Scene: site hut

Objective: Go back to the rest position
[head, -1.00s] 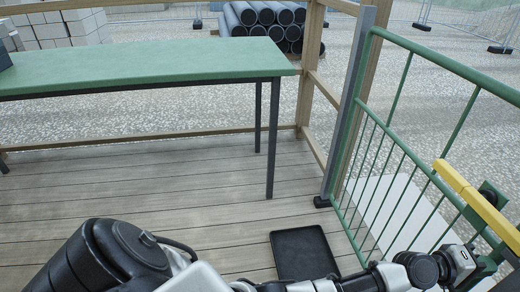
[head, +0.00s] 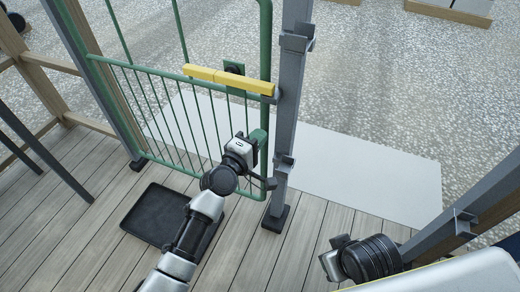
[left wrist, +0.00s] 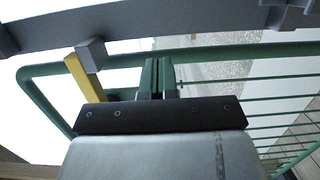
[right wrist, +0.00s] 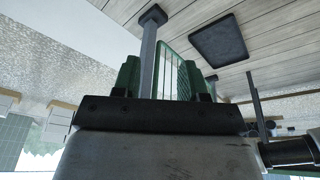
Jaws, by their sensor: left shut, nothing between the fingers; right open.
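My left gripper (head: 262,141) is beside the free end of the green barred gate (head: 180,118), in front of the bars and below the yellow bar. In the left wrist view its green fingers (left wrist: 157,78) are together with nothing between them. My right arm comes in at the lower right of the head view; its fingertips are not clear there. In the right wrist view the right gripper (right wrist: 163,78) is open and empty, with a grey post and gate bars showing beyond its fingers.
A yellow bar (head: 228,80) lies across the gate near a grey post (head: 287,110) with brackets. Another grey post (head: 480,205) stands at the right. A black tray (head: 165,215) lies on the plank floor. Pale slabs (head: 350,170) lie beyond the gate.

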